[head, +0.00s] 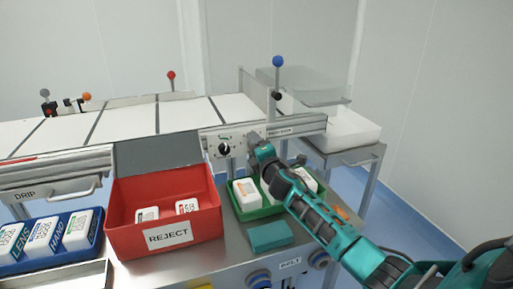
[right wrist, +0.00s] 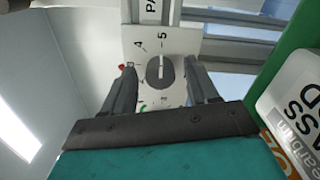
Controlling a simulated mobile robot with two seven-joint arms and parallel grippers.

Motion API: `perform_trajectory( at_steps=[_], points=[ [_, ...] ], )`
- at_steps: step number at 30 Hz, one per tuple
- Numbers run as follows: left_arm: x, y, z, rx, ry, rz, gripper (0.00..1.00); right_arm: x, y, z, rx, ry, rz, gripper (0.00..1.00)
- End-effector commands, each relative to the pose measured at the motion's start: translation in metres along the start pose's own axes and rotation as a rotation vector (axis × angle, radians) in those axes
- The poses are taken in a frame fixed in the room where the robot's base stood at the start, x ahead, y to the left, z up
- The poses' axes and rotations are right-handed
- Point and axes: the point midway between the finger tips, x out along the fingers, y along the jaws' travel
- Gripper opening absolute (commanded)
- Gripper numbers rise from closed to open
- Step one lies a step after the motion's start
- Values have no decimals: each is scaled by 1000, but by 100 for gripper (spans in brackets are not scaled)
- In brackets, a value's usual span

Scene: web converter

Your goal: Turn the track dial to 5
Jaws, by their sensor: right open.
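A pale line on the knob points up in that picture, roughly toward the 5. Other numerals are too small to read. My right gripper (right wrist: 164,90) is open, its fingers on either side of the dial; I cannot tell whether they touch it. In the head view the gripper (head: 256,146) is at the machine's front panel and hides part of it. My left gripper is not in view.
A black knob (head: 225,148) shows on the panel, left of my gripper. A red REJECT bin (head: 130,232) stands at left, a green tray (head: 240,213) with white packs below my right arm. A blue tray (head: 50,258) is far left. A teal block (head: 270,236) lies in front.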

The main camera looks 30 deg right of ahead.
Motion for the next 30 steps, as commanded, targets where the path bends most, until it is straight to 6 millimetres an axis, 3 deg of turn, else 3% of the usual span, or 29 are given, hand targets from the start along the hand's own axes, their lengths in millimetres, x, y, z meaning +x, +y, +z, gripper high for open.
perform_trajectory(
  at_steps=[7, 11, 24, 30],
  points=[
    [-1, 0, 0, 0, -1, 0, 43, -3, 0, 0, -2, 1, -1, 58],
    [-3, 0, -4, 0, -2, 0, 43, -15, 0, 0, -2, 2, -2, 58],
    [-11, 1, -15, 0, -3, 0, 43, -94, 0, 0, -1, 2, -2, 58],
    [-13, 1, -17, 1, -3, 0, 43, -120, 0, 0, 1, 1, -1, 58]
  ],
)
